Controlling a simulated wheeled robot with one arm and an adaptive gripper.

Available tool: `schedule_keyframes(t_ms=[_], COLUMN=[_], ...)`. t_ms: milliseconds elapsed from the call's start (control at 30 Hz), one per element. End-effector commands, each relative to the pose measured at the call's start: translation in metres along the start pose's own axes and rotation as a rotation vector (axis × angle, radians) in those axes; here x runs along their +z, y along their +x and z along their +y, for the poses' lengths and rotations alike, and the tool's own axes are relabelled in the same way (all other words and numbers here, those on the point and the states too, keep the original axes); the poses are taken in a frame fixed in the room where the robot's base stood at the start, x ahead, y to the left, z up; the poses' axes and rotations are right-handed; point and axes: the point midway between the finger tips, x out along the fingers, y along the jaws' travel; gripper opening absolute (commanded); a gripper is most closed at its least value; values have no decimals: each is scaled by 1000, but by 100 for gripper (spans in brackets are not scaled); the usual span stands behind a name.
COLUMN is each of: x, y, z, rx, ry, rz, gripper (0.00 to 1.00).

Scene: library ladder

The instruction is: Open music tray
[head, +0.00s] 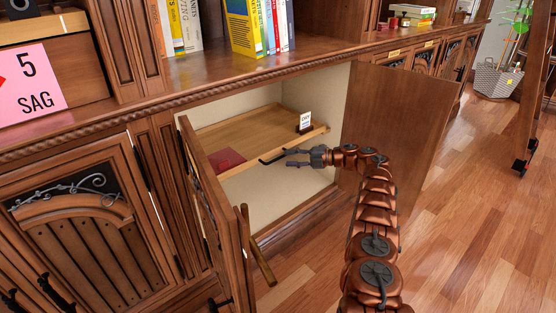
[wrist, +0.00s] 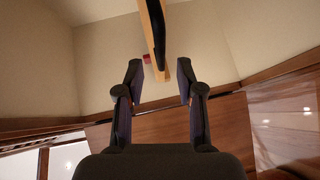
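My gripper (head: 289,158) is at this front edge, by the right end of the handle. In the wrist view my gripper (wrist: 160,68) is open, its fingertips apart. The tray (wrist: 147,15) shows there edge-on, with the dark handle (wrist: 160,45) reaching down toward the gap between the fingertips. I cannot tell whether they touch it.
The left cabinet door (head: 222,220) stands open toward me, with a bar handle. The right door (head: 400,115) is open beside my arm. Books (head: 245,28) stand on the counter above. The wooden floor (head: 470,210) at right is clear; a ladder (head: 533,90) stands beyond.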

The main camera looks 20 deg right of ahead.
Motion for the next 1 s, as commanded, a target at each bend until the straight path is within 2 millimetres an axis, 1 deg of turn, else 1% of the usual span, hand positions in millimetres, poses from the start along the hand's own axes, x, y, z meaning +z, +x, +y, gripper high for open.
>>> schedule_keyframes(t_ms=[100,300,433,667,1000], x=[0,1,1,2,2], y=[20,45,52,52,52], z=[-2,-3,-2,-1,-1], rx=[0,0,0,0,0], ry=[0,0,1,1,1], rz=[1,-1,-3,-5,-5], gripper=[37,37,37,37,3])
